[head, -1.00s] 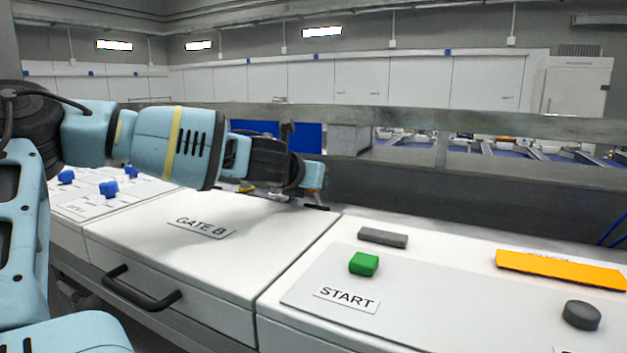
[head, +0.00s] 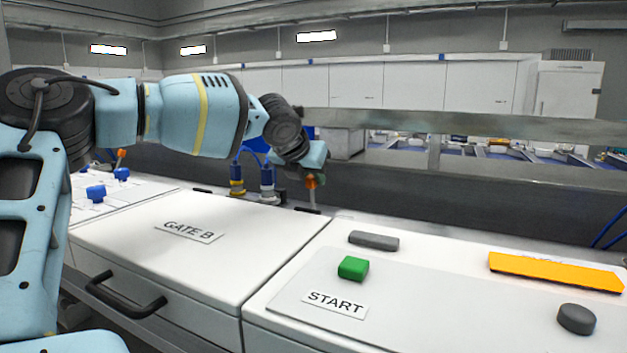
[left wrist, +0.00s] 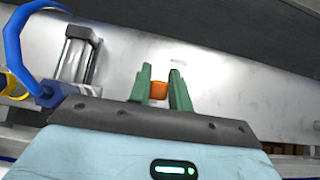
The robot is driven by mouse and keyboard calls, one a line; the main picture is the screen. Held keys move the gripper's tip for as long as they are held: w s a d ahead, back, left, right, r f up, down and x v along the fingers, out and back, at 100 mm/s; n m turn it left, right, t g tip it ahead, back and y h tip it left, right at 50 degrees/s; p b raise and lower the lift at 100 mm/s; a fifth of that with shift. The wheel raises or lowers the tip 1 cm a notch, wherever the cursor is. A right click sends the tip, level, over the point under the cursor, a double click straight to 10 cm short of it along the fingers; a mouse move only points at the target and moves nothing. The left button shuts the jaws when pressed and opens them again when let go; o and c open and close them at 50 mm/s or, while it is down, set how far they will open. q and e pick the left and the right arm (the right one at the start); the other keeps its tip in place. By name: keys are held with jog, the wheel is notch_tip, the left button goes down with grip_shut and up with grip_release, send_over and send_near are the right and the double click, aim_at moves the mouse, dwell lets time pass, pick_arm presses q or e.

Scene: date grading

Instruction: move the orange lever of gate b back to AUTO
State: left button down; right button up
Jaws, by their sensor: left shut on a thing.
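The orange lever (head: 312,182) stands behind the right rear corner of the white GATE B cover (head: 130,231). My left gripper (head: 311,176) is at the lever, its fingers pointing down and away. In the left wrist view the lever's orange end (left wrist: 158,90) sits between the two green fingers of my left gripper (left wrist: 160,86), which is shut on it. The lever's base is mostly hidden, and I cannot read an AUTO mark. My right gripper is not in view.
A yellow-banded fitting (head: 237,187) and a blue-topped fitting (head: 268,180) stand behind the cover. A black handle (head: 125,300) is on its front. At right are a green START button (head: 353,268), a dark knob (head: 576,319) and an orange bar (head: 555,272). Another orange knob (head: 121,154) is far left.

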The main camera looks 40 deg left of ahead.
pick_arm(q)
jog(key=shift+w+a+f+g+b, duration=0.1)
jog(key=shift+w+a+g+b, duration=0.05)
jog(key=shift+w+g+b, duration=0.3)
jog(key=shift+w+a+f+g+b, duration=0.1)
jog(key=shift+w+g+b, duration=0.2)
jog(key=shift+w+g, duration=0.15)
jog(key=shift+w+a+r+g+h+b, duration=0.1)
jog(key=shift+w+g+h+b, duration=0.2)
jog(key=shift+g+h+b, duration=0.25)
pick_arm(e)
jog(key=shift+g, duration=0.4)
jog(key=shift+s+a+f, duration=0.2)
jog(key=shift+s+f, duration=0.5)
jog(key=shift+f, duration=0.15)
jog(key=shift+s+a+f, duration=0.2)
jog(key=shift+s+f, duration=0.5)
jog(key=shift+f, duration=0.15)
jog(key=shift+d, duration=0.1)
pick_arm(q)
jog(key=c, duration=1.3)
grip_release()
jog(key=shift+v, duration=3.9)
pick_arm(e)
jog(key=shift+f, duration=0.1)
